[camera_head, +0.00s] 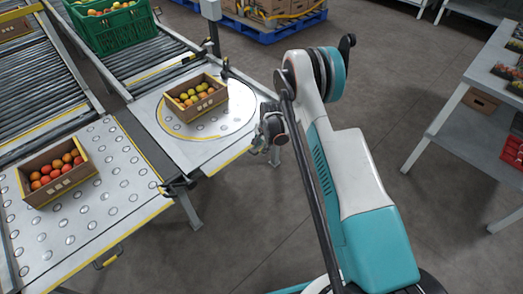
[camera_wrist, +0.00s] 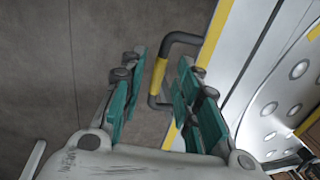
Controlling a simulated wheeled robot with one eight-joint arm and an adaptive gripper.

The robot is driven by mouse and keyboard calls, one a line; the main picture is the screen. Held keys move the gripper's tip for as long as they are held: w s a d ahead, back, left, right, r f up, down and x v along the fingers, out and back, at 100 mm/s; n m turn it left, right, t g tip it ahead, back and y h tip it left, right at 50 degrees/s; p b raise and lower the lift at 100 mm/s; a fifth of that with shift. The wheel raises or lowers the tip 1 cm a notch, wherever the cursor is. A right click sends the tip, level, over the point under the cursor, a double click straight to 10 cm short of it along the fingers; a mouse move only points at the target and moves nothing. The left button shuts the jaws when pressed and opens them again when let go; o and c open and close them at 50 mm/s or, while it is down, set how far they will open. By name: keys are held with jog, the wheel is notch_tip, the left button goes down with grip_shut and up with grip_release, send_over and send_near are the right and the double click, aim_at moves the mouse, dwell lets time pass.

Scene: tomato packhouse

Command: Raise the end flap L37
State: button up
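A dark bar handle with a yellow band (camera_wrist: 159,78) shows in the wrist view, standing out from a yellow-edged metal panel (camera_wrist: 214,38). My gripper (camera_wrist: 161,82) is open, with its green finger pads on either side of the handle; I cannot tell whether they touch it. In the head view my gripper (camera_head: 266,138) is beside the right edge of the turntable table (camera_head: 240,146), and the handle there is hidden or too small to make out. I cannot read any L37 mark.
A box of tomatoes (camera_head: 195,98) stands on the turntable, another (camera_head: 52,172) on the studded table at left. That table has its own yellow handle (camera_head: 109,258). A green crate (camera_head: 112,24) is on the rollers.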

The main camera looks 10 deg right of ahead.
jog(key=shift+f, duration=0.5)
grip_shut()
jog(key=shift+a+r, duration=0.1)
